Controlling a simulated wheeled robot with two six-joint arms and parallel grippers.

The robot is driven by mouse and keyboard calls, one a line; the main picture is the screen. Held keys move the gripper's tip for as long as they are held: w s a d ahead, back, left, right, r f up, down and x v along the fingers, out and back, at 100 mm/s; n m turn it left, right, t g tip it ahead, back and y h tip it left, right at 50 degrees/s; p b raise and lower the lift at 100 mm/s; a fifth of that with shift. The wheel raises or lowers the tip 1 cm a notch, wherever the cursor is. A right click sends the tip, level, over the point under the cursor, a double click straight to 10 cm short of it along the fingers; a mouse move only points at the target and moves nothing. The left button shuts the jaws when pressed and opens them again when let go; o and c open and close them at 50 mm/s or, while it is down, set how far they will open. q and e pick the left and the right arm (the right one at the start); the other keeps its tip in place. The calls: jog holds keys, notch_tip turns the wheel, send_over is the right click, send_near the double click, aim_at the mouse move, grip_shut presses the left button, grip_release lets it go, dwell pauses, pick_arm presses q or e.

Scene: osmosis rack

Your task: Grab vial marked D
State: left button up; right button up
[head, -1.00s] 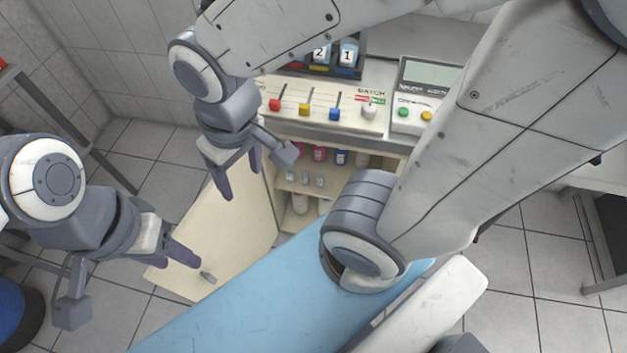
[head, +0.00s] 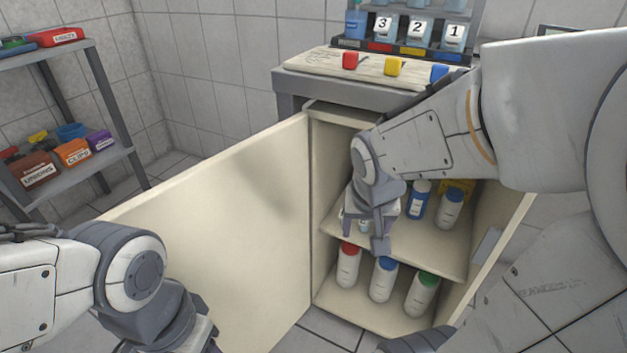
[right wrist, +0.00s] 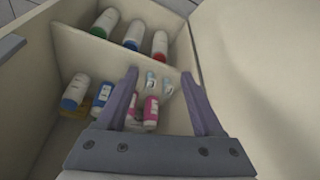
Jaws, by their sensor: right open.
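Small clear vials with pale labels stand on the cabinet's upper shelf; in the right wrist view one vial (right wrist: 151,82) is beside another vial (right wrist: 167,88). Their letters are too small to read, so I cannot tell which is D. My right gripper (head: 366,228) reaches into the open cabinet at the upper shelf. It hides part of that shelf in the head view. In the right wrist view its fingers (right wrist: 166,100) are apart and empty, with the vials seen between them, beyond the tips. My left gripper (head: 165,345) is at the bottom left, mostly cut off.
The open cabinet door (head: 225,235) stands to the left. Pink-labelled bottles (right wrist: 150,112) and a blue bottle (head: 418,200) share the upper shelf. Bottles with red (head: 348,265), blue (head: 383,279) and green (head: 422,294) caps stand on the lower shelf. A shelf unit (head: 95,165) is far left.

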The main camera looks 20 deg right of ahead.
jog(key=d+f+m+b, duration=0.2)
jog(key=d+f+b, duration=0.3)
jog(key=f+b, duration=0.4)
jog(key=shift+m+h, duration=0.3)
jog(key=shift+h, duration=0.2)
jog(key=w+d+b, duration=0.1)
jog(key=w+d, duration=0.3)
jog(key=w+d+f+b, duration=0.1)
jog(key=w+d, duration=0.1)
jog(key=shift+w+d+b, duration=0.1)
jog(key=shift+w+b, duration=0.2)
jog(key=shift+w, duration=0.1)
jog(key=shift+w+d+f+b, duration=0.15)
jog(key=shift+w+d+b, duration=0.5)
jog(key=shift+w+d, duration=0.25)
jog(key=shift+b+x, duration=0.8)
jog(key=shift+x, duration=0.6)
pick_arm(q)
notch_tip(320, 180, down, 17)
jog(key=shift+f, duration=0.15)
pick_arm(e)
jog(key=shift+w, duration=0.1)
grip_shut()
